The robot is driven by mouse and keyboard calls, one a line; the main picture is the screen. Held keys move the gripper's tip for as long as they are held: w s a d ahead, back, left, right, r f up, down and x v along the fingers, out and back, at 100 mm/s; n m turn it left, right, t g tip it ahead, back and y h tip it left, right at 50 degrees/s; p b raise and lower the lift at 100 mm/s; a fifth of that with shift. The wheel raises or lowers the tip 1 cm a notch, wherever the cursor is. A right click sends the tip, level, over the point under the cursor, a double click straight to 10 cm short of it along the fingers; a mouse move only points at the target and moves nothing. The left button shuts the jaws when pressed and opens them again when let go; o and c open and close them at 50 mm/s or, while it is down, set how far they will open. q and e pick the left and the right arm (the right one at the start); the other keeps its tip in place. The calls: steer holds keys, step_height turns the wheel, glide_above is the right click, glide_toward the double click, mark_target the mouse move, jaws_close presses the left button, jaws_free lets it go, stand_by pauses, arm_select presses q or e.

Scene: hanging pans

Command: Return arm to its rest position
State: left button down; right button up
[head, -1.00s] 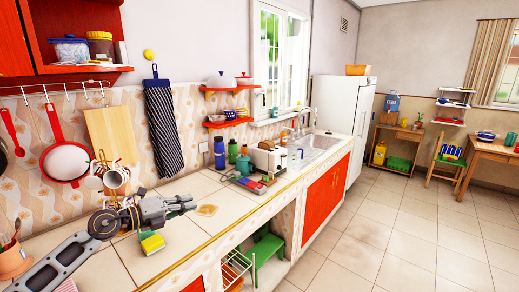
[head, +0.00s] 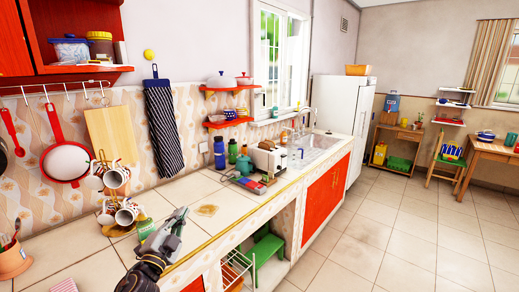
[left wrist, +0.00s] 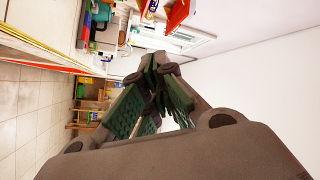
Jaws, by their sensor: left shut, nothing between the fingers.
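My left gripper (head: 176,222) is low in the head view, over the counter's front part. Its fingers are closed together and hold nothing. In the left wrist view the two green-padded fingers meet at their tips (left wrist: 160,66), with no object between them. A white pan with a red handle (head: 66,162) hangs from the wall rail (head: 60,88), well away from the gripper. My right gripper is not in view.
The tiled counter (head: 75,247) holds a mug stand with several patterned mugs (head: 128,213), a utensil pot (head: 14,262) and a toaster (head: 266,158). A green sponge (head: 145,228) lies close behind the gripper. Open floor (head: 400,230) lies to the right.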

arm_select(q)
steer(key=s+a+f+n+g+y, duration=0.25)
steer(key=s+f+n+g, duration=0.2)
steer(key=f, duration=0.35)
steer(key=s+a+f+n+g+y, duration=0.1)
steer(key=s+f+n+g+y, duration=0.25)
steer(key=s+f+n, duration=0.35)
steer(key=s+d+f+g+h, duration=0.2)
steer(key=s+d+f+g, duration=0.15)
steer(key=s+f, duration=0.4)
steer(key=s+d+f+g+h, duration=0.2)
steer(key=s+f+g, duration=0.25)
steer(key=s, duration=0.55)
step_height(320, 180, down, 32)
steer(key=s+g, duration=0.2)
steer(key=s+a+f, duration=0.2)
steer(key=s+f, duration=0.8)
steer(key=s, duration=0.1)
steer(key=s+a+f+m+g, duration=0.1)
steer(key=s+a+f, duration=0.2)
steer(key=s+f, duration=0.7)
steer(key=shift+s+f+y, duration=0.3)
steer(key=shift+s, duration=0.55)
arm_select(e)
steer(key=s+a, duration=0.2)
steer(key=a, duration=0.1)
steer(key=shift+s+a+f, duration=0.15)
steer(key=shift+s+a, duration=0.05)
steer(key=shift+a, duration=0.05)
